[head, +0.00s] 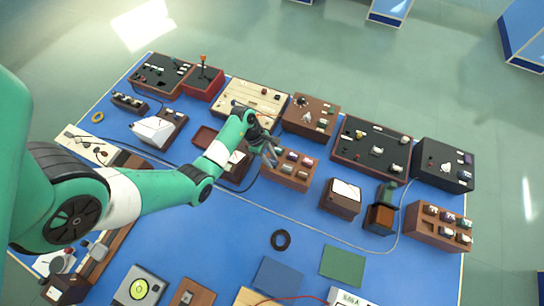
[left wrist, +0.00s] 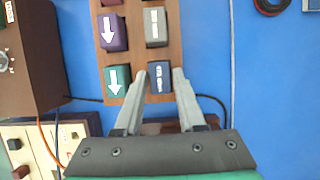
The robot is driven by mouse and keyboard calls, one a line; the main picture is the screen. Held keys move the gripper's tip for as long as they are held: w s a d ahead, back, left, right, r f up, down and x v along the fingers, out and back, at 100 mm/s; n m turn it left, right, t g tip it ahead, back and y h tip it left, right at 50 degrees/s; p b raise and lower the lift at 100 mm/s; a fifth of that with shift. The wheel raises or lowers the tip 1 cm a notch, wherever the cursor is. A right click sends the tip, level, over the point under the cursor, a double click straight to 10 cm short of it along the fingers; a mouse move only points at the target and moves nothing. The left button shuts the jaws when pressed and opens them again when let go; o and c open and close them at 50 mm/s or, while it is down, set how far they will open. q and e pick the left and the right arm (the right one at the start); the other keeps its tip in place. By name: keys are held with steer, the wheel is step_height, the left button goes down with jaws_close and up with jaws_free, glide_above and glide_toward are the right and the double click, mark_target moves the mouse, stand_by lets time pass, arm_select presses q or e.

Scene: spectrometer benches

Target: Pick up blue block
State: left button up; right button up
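A small dark blue block (left wrist: 160,78) with a white label sits in a brown wooden rack (left wrist: 134,50) in the left wrist view. My left gripper (left wrist: 160,76) is open, with one finger on each side of the blue block in the picture. I cannot tell whether the fingertips touch it or how far above it they are. In the head view my left gripper (head: 271,157) is at the left end of the rack (head: 289,183), and the blue block cannot be made out there. My right gripper is in neither view.
Beside the blue block is a green block (left wrist: 117,79) with a white arrow. A purple block (left wrist: 113,32) and a grey block (left wrist: 155,28) fill neighbouring places. Dark cables run near the rack. A second rack with blocks (head: 438,240) stands at the right.

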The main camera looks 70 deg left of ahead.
arm_select(q)
jaws_close()
steer(key=shift+r, duration=0.1)
steer(key=shift+r, duration=0.2)
steer(key=r, duration=0.1)
steer(key=r+p, duration=0.2)
steer(key=r, duration=0.1)
steer(key=shift+s+d, duration=0.15)
steer(key=shift+s, duration=0.2)
steer(key=s+d+r+p, duration=0.6)
steer(key=s+r+p, duration=0.3)
steer(key=s+r, duration=0.2)
steer(key=shift+s+r, duration=0.2)
steer(key=shift+s, duration=0.15)
